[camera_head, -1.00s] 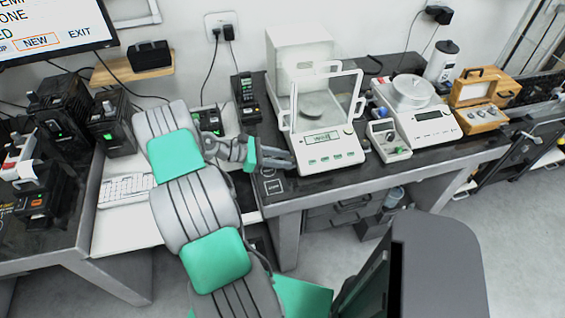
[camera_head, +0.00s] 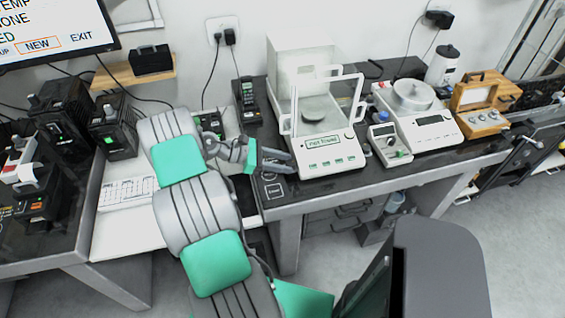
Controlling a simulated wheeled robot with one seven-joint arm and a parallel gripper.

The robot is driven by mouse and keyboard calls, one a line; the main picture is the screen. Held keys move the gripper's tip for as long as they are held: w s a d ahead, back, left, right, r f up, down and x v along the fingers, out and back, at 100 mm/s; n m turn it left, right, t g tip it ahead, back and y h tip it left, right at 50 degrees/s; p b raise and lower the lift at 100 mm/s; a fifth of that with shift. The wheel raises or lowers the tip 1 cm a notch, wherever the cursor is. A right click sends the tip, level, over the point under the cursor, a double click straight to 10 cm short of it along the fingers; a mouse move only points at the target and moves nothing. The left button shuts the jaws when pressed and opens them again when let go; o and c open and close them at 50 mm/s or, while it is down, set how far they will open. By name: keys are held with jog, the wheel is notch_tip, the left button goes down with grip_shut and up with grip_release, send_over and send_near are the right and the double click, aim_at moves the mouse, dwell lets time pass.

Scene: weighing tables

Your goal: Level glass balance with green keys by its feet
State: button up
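The glass balance (camera_head: 335,162) is white, with clear glass panels, a round grey pan and a row of green keys along its front. It stands on the dark table top in the middle of the view. Its small display (camera_head: 322,141) shows text that seems to begin with "not". My gripper (camera_head: 288,162) is at the balance's left front side, low over the table. Its two fingers are apart, with tips close to the balance's front left corner. I cannot tell whether they touch it. The balance's feet are too small or hidden to make out.
A second white balance (camera_head: 432,134) stands to the right, with a small white device (camera_head: 390,146) between them. An open wooden weight box (camera_head: 483,119) is farther right. A dark handset (camera_head: 246,100) stands behind my gripper. The table's front strip is mostly clear.

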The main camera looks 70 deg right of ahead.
jog(key=p+v, duration=0.3)
jog(key=r+p+v, duration=0.1)
jog(key=p+v, duration=0.2)
jog(key=shift+w+r, duration=0.1)
jog(key=shift+w+a+p, duration=0.25)
jog(key=shift+w+p, duration=0.25)
jog(key=shift+p, duration=0.3)
jog(key=shift+w+f, duration=0.15)
jog(key=shift+f, duration=0.05)
